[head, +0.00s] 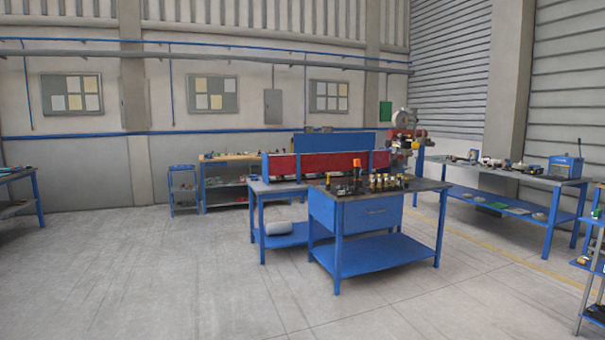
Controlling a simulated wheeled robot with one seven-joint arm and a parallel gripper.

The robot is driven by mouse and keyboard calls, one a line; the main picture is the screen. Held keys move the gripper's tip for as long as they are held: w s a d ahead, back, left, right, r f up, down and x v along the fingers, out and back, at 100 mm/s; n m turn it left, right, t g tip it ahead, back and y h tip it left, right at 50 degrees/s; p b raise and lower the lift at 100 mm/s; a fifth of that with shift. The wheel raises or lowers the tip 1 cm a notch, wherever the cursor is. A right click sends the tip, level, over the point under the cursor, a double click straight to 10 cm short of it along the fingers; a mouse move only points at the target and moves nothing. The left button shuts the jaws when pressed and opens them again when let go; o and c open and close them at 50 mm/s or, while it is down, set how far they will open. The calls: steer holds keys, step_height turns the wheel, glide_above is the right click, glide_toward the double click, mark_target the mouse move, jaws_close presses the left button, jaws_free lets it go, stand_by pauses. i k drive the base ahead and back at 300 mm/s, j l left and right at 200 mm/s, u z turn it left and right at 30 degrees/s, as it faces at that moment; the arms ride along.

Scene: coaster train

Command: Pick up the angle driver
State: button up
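I cannot make out an angle driver for sure at this distance. The blue workbench (375,210) in the middle has a dark top with several small tools and parts on it. An upright orange and black tool (357,174) stands near the middle of that top. A small yellow and black item (327,182) is at its left, and a row of brass-coloured pieces (386,181) is at its right. More tools, too small to identify, lie on the right-hand bench (505,170). My gripper is not in view.
A bench with red panels (325,165) stands behind the blue workbench. A wooden-topped bench (232,157) is at the back wall, a small shelf cart (184,190) beside it. Another bench (18,172) is at the far left. The grey floor (150,270) in front and left is clear.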

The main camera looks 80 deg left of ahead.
mark_target(357, 161)
steer(key=u, duration=2.25)
steer(key=z, duration=3.7)
steer(key=u, duration=3.4)
